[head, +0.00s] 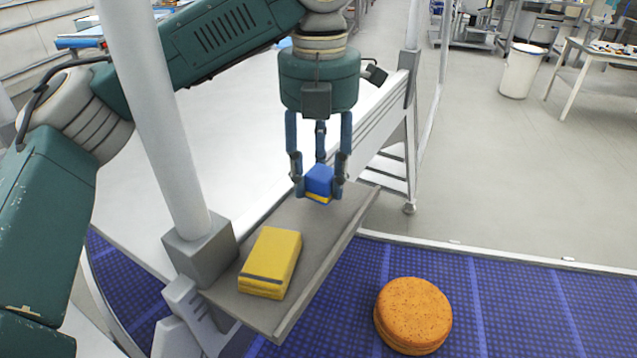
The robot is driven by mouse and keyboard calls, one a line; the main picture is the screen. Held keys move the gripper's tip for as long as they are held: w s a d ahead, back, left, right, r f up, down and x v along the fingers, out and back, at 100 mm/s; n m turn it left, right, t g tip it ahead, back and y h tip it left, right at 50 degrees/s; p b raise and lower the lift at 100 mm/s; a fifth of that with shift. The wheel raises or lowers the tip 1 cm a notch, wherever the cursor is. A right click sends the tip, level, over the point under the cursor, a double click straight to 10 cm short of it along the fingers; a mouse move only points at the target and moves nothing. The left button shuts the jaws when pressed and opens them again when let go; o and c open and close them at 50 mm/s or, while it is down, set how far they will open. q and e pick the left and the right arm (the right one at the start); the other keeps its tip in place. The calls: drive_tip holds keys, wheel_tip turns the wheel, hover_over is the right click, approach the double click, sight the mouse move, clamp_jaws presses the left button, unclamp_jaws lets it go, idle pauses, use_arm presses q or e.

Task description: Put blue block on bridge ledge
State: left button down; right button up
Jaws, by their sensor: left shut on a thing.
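The blue block (319,179) is between the fingers of my left gripper (319,187), which is shut on it. A thin yellow strip shows along the block's lower edge. The block is over the far part of the grey bridge ledge (322,232); I cannot tell whether it touches the surface. A yellow block (271,259) with a dark band lies on the near part of the ledge, apart from the blue block. My right gripper is not in view.
A grey-white post (160,110) stands on a block at the ledge's left side. A round orange-brown thing (413,313) lies on the blue ribbed belt (510,310) to the right, below the ledge. The ledge between the two blocks is bare.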

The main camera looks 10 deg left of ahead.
sight(320, 172)
use_arm(q)
drive_tip(key=shift+d+f, duration=0.1)
drive_tip(key=shift+f, duration=0.9)
drive_tip(key=shift+f, duration=0.1)
drive_tip(key=c, duration=1.1)
unclamp_jaws()
wheel_tip(320, 172, up, 8)
drive_tip(key=shift+f+b, duration=0.1)
drive_tip(key=shift+b, duration=0.2)
